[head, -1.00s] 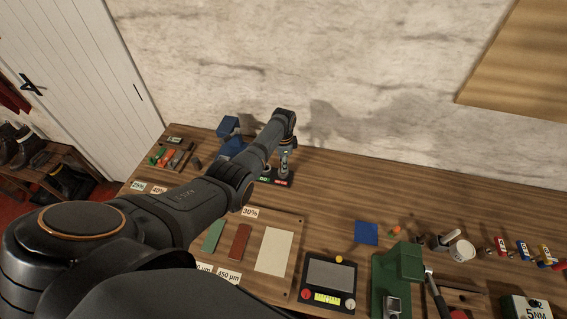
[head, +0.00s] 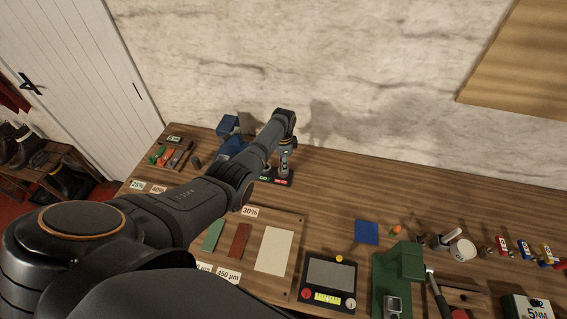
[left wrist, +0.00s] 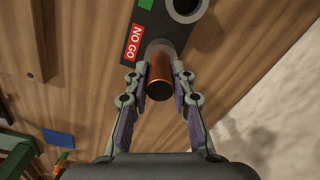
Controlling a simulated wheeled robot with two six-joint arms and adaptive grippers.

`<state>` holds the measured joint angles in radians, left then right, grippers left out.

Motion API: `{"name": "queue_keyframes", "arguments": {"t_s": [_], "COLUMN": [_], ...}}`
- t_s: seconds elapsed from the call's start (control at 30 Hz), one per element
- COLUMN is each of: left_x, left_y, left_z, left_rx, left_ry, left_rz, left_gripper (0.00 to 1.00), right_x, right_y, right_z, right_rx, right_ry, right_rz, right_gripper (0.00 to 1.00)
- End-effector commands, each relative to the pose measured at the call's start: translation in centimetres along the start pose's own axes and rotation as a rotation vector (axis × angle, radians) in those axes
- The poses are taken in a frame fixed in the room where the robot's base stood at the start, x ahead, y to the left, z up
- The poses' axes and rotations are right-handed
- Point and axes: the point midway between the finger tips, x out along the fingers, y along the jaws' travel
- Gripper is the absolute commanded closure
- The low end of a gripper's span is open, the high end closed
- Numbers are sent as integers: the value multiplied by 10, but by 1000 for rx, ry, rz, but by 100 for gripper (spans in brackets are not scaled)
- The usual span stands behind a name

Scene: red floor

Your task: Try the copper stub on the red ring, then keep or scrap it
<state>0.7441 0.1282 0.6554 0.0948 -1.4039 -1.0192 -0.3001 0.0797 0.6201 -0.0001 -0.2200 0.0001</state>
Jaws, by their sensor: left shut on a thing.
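The copper stub (left wrist: 159,78) is held between the fingertips of my left gripper (left wrist: 160,84), which is shut on it. The stub stands in front of the red NO GO end of a dark gauge block (left wrist: 145,22), and its far end overlaps a grey ring there. I cannot tell if it is inside that ring. The other grey ring (left wrist: 186,8) lies beside the green mark. In the head view my left gripper (head: 286,160) is over the red-labelled end of the block (head: 280,182); the stub is hard to make out there. My right gripper is not in view.
Blue objects (head: 229,125) stand behind the arm. A board with green, red and white strips (head: 273,250), a scale (head: 330,272), a blue square (head: 366,232) and a green press (head: 390,275) are nearer.

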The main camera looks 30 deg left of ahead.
Motion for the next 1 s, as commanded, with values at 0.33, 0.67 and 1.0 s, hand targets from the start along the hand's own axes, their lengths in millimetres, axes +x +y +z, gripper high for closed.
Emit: {"name": "queue_keyframes", "arguments": {"t_s": [0.33,0.67,1.0], "left_x": [-9,-10,-10], "left_y": [0,0,-2], "left_z": [0,0,-1], "left_rx": [0,0,0], "left_ry": [0,0,0], "left_rz": [0,0,-1], "left_gripper": [100,100,100], "right_x": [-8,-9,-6], "right_y": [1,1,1], "right_z": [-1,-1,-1], "right_rx": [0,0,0], "right_ry": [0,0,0], "right_rz": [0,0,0], "right_gripper": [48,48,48]}}
